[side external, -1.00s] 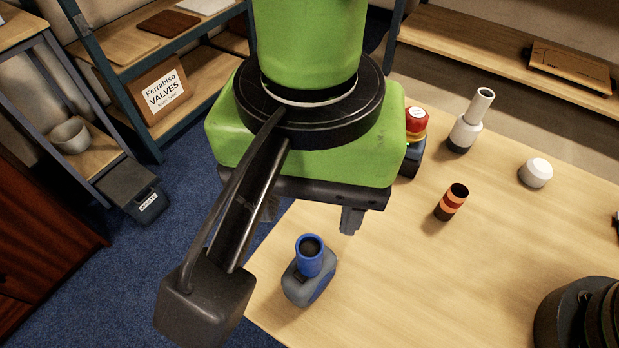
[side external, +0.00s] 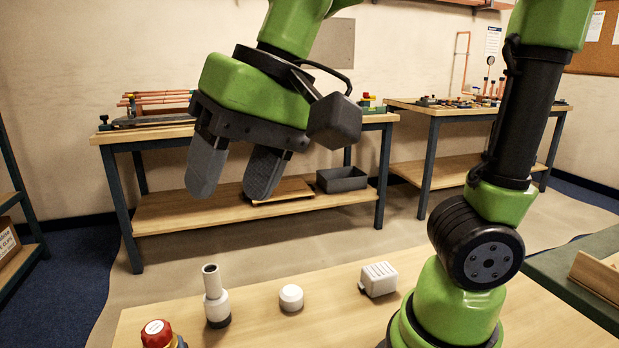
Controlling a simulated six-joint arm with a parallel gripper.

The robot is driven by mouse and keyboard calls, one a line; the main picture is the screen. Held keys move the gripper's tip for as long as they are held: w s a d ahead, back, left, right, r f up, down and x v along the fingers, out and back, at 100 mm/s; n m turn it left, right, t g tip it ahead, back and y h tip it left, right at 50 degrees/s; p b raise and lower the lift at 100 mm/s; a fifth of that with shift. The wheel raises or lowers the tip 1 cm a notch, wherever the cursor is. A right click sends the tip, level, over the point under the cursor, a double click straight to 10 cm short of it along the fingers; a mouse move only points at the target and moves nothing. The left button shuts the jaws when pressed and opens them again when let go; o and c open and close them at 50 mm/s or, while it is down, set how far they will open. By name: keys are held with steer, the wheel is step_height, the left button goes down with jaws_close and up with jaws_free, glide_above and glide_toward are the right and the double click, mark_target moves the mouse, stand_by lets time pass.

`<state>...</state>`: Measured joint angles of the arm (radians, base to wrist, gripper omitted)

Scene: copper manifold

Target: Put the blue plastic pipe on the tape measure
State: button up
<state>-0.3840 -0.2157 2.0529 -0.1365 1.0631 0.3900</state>
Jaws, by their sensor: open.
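My gripper (side external: 229,193) is open and empty, with its two dark fingers spread and pointing down. It hangs high above the near wooden table. The blue plastic pipe and the tape measure are both out of view in the current picture, so I cannot tell how they stand now.
On the near wooden table (side external: 340,312) are a red-topped button (side external: 156,334), a white pipe piece with a dark base (side external: 215,296), a white cap (side external: 291,297) and a white slotted block (side external: 378,279). Behind stands a workbench with a grey bin (side external: 341,179) on its lower shelf.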

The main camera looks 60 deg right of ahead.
steer(key=s+d+f+t+h, duration=0.1)
steer(key=s+d+t, duration=0.2)
steer(key=s+d, duration=0.3)
steer(key=shift+s+d+f, duration=0.2)
steer(key=shift+s+d, duration=0.2)
steer(key=shift+d, duration=0.55)
